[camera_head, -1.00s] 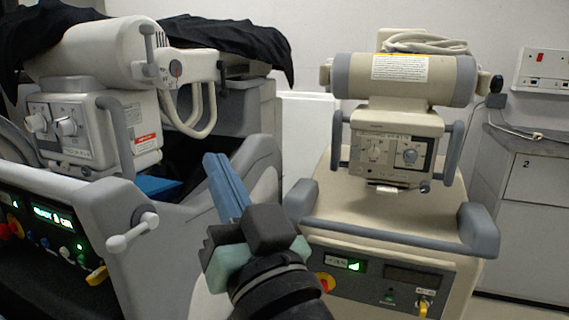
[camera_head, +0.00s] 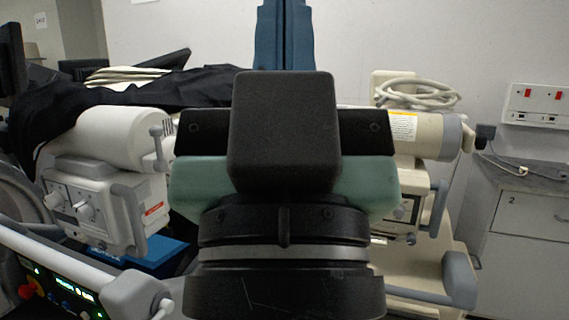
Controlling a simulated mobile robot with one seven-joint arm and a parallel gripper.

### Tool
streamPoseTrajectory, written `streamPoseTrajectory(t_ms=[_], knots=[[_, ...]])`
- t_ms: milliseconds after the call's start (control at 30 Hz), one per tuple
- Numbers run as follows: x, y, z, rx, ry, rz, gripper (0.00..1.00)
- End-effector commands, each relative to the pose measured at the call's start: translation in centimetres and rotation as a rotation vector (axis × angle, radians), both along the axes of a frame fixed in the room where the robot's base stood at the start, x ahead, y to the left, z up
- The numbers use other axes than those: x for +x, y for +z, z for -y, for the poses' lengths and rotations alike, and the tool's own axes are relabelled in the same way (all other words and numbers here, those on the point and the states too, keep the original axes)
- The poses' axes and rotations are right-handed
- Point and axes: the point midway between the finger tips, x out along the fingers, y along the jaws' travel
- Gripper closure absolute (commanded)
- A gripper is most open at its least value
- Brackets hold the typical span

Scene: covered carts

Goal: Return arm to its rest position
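My gripper (camera_head: 285,35) is raised upright in the middle of the camera view, close to the camera. Its blue fingers point up and lie together, with no object seen between them; their tips reach the top edge of the picture. The black and pale green gripper body and wrist below hide the middle of the scene. The gripper is apart from the carts behind it, as far as I can see.
A white machine (camera_head: 125,130) stands at left, with a black cloth (camera_head: 75,105) over it and a blue object (camera_head: 150,255) below. A beige machine (camera_head: 440,135) is partly hidden at right. A grey cabinet (camera_head: 530,215) stands far right. Wall space above is clear.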

Motion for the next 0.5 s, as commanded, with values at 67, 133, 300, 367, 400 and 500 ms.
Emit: streamPoseTrajectory(t_ms=[67, 133, 300, 367, 400, 500], knots=[[0.0, 4.2, 0.0, 0.000, 0.000, -0.001, 1.00], [0.0, 6.4, 0.0, -0.001, 0.001, -0.001, 1.00], [0.0, 11.3, 0.0, 0.000, 0.001, -0.001, 1.00], [0.0, 12.7, 0.0, 0.000, 0.001, -0.001, 1.00], [0.0, 13.5, 0.0, 0.000, 0.001, -0.001, 1.00], [0.0, 15.0, -0.1, -0.001, 0.002, -0.002, 1.00]])
